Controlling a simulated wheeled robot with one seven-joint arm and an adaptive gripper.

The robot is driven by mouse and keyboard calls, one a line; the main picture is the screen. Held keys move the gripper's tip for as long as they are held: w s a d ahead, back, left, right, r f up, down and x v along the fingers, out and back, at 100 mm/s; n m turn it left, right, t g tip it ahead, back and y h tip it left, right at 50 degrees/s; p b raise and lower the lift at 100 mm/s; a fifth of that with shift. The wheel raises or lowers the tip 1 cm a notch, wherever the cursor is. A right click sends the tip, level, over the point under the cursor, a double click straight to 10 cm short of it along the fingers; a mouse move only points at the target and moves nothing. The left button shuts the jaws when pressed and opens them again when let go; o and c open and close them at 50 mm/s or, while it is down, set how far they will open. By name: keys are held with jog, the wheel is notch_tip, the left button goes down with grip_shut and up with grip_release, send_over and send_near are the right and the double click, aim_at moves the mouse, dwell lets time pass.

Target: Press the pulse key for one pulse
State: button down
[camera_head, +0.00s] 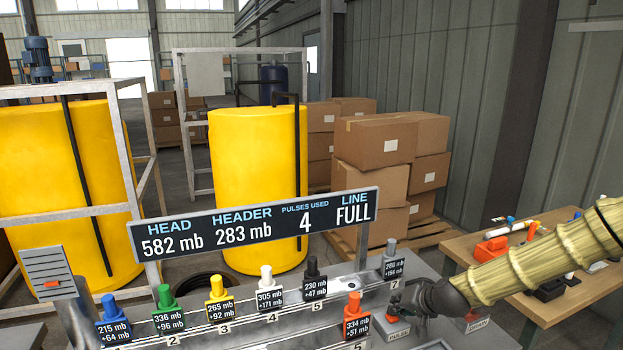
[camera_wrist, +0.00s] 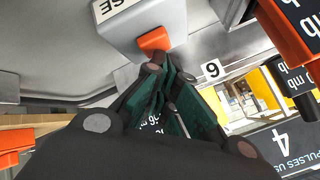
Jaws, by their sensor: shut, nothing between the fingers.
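The pulse key is an orange key (camera_wrist: 154,40) on the front of a pale grey box (camera_wrist: 150,14) whose lettering ends in "SE" in the wrist view. In the head view the box labelled PULSE (camera_head: 399,335) stands at the lower right of the skid. My gripper (camera_wrist: 166,66) is shut and empty, its dark green fingers coming together close by the orange key. I cannot tell whether they touch it. In the head view my dark gripper (camera_head: 425,300) is just above the PULSE box. The display (camera_head: 255,224) reads HEAD 582 mb, HEADER 283 mb, PULSES USED 4, LINE FULL.
Several coloured, labelled valves, such as the orange one (camera_head: 354,310) and the grey one (camera_head: 391,252), stand near my gripper. A box labelled DRAIN (camera_head: 478,323) is to the right, partly hidden. A wooden table (camera_head: 540,300) with tools stands at the right.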

jog(key=shift+r+p, duration=2.1)
jog(key=shift+r, duration=0.95)
